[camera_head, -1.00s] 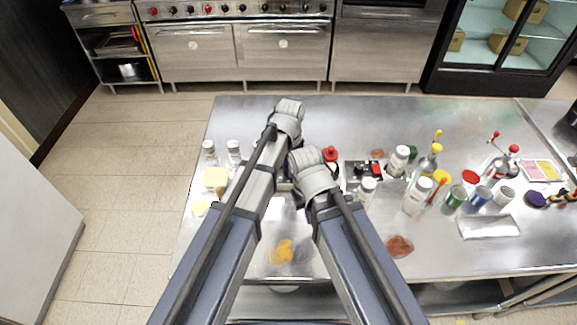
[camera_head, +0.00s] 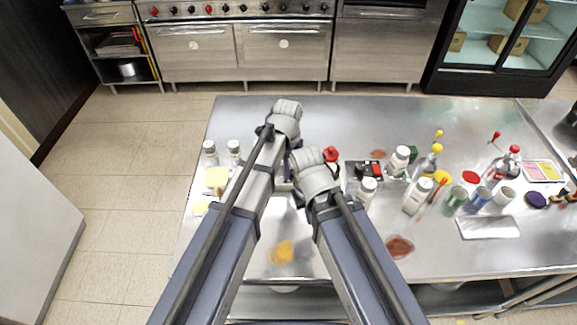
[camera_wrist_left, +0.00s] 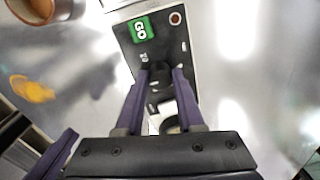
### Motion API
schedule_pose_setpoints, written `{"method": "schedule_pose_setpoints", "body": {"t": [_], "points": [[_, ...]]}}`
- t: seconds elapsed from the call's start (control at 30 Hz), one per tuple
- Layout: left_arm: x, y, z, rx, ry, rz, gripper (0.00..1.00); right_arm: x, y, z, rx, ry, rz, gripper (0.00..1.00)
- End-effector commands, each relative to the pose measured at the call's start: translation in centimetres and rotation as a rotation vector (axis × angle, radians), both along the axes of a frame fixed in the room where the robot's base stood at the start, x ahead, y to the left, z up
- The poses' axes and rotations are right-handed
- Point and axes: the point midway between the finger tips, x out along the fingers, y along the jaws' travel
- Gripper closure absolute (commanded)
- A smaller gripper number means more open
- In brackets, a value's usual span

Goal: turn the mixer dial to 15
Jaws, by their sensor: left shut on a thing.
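In the left wrist view a dark control panel (camera_wrist_left: 122,37) carries a green GO label (camera_wrist_left: 141,29) and a small round red-brown spot. My left gripper (camera_wrist_left: 161,72) has its two purple fingers over this panel, shut on a small dark knob, which looks like the mixer dial. The fingers cover most of the dial, and I cannot read its number or pointer. In the head view my two arms hide the panel and the dial.
The steel table (camera_head: 300,107) is open at the back. Shakers (camera_head: 234,152) and a yellow block stand left.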

Motion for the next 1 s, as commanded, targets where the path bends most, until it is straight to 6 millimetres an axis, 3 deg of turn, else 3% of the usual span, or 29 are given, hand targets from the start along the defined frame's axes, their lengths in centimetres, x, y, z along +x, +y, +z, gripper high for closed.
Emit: {"method": "schedule_pose_setpoints", "body": {"t": [0.53, 0.57, 0.8, 1.0], "points": [[-0.12, -0.02, -0.05, -0.001, 0.002, -0.020, 1.00, 0.00, 0.00, -0.04, 0.000, 0.000, 0.000, 1.00], [-0.12, -0.02, -0.05, -0.001, 0.002, -0.020, 0.60, 0.00, 0.00, -0.04, 0.000, 0.000, 0.000, 1.00], [-0.06, -0.01, -0.02, 0.000, 0.001, -0.020, 0.33, 0.00, 0.00, -0.02, 0.000, 0.000, 0.000, 1.00], [-0.03, 0.00, -0.01, 0.000, 0.001, -0.019, 0.33, 0.00, 0.00, -0.01, 0.000, 0.000, 0.000, 1.00]]}}
